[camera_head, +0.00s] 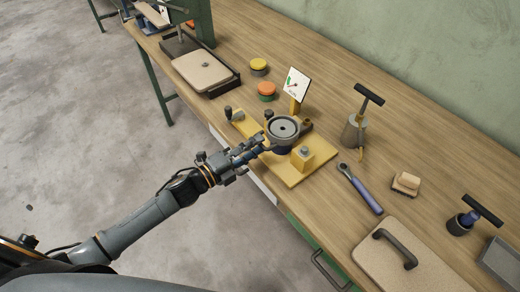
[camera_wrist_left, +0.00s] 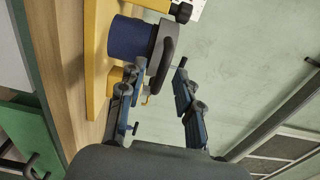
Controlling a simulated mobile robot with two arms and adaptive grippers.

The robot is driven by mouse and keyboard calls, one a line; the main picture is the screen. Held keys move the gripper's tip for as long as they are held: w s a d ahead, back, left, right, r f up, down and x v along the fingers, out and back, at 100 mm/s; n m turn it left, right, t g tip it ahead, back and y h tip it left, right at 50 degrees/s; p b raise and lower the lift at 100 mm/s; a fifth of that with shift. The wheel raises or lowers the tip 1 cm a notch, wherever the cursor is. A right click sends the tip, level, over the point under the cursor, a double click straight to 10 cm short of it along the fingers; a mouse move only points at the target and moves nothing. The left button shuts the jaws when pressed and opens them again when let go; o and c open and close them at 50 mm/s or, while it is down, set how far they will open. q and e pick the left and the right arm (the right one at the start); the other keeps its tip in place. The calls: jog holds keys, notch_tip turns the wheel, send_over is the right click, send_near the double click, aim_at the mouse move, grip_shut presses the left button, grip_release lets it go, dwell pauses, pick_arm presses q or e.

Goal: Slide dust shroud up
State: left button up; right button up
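A round device with a grey top (camera_head: 284,128) and a dark blue cylindrical body stands on a yellow base plate (camera_head: 293,176). In the left wrist view, the blue body (camera_wrist_left: 128,38) and the wider dark grey rim (camera_wrist_left: 165,48) above it lie ahead of the fingers. Which of these is the dust shroud I cannot tell for sure. My left gripper (camera_head: 258,150) is at the near left side of the device. Its fingers (camera_wrist_left: 160,70) are spread with a clear gap and nothing between them. Contact with the rim is unclear. My right gripper is not in view.
A yellow block (camera_head: 303,158) and a gauge card (camera_head: 297,84) stand near the device. A ratchet wrench (camera_head: 360,189), a grey pot with a T-handle (camera_head: 353,132), and yellow (camera_head: 258,65) and orange (camera_head: 266,90) round pieces sit on the wooden bench (camera_head: 330,95). A handled board (camera_head: 400,268) lies at the lower right.

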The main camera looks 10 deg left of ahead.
pick_arm(q)
jog(key=v, duration=0.6)
jog(key=shift+p, duration=0.3)
jog(key=s+a+f+n+g+y+b, duration=0.1)
jog(key=s+a+f+n+y, duration=0.3)
jog(key=f, duration=0.6)
jog(key=s+a+f+n+g+y, duration=0.1)
jog(key=a+f+n+g+y, duration=0.3)
jog(key=f, duration=0.7)
jog(key=s+a+f+n+t+y+b, duration=0.1)
jog(key=s+a+f+n, duration=0.2)
jog(key=f+n, duration=0.5)
jog(key=s+f+n+g+y, duration=0.2)
jog(key=s+f+n+g, duration=0.15)
jog(key=s+f, duration=1.1)
jog(key=s+d+f+n+g, duration=0.2)
jog(key=s+f, duration=0.1)
jog(key=s, duration=0.5)
jog(key=s+d+f+n+g, duration=0.1)
jog(key=s+d+f+g, duration=0.2)
jog(key=s, duration=0.6)
jog(key=shift+s+f+n+g+b, duration=0.35)
jog(key=shift+f, duration=0.35)
